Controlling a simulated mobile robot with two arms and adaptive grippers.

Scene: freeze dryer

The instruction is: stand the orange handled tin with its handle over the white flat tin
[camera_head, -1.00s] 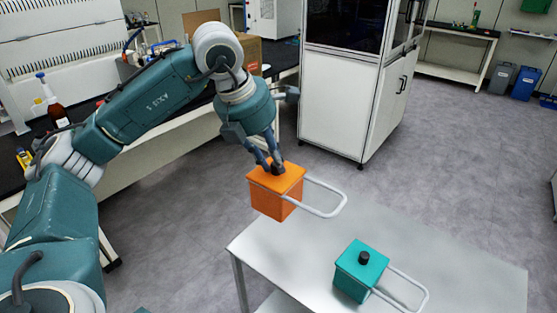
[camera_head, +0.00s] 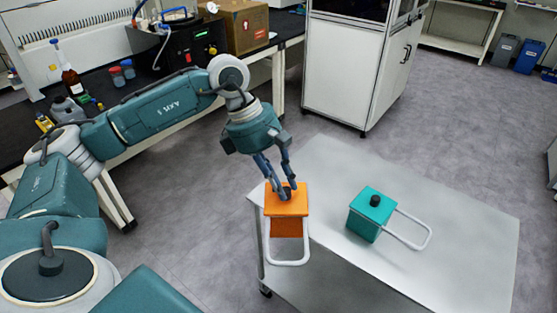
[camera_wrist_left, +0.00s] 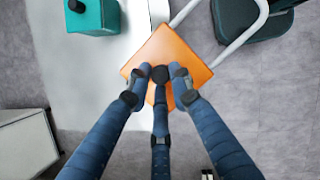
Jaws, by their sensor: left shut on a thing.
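The orange handled tin (camera_head: 287,204) hangs in my left gripper (camera_head: 285,192), which is shut on the black knob on its lid. The tin is at the left edge of the table, and its white loop handle points toward the bottom of the head view. In the left wrist view the gripper's fingers (camera_wrist_left: 160,78) close around the knob, on top of the orange lid (camera_wrist_left: 172,48). Whether the tin touches the table is hard to tell. I see no white flat tin in these views. My right gripper is not in view.
A teal tin (camera_head: 369,217) with a black knob and a white handle pointing right stands on the grey table (camera_head: 440,240), right of the orange tin. The table's right part is clear. A dark bench (camera_head: 140,75) with bottles and a box is behind my arm.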

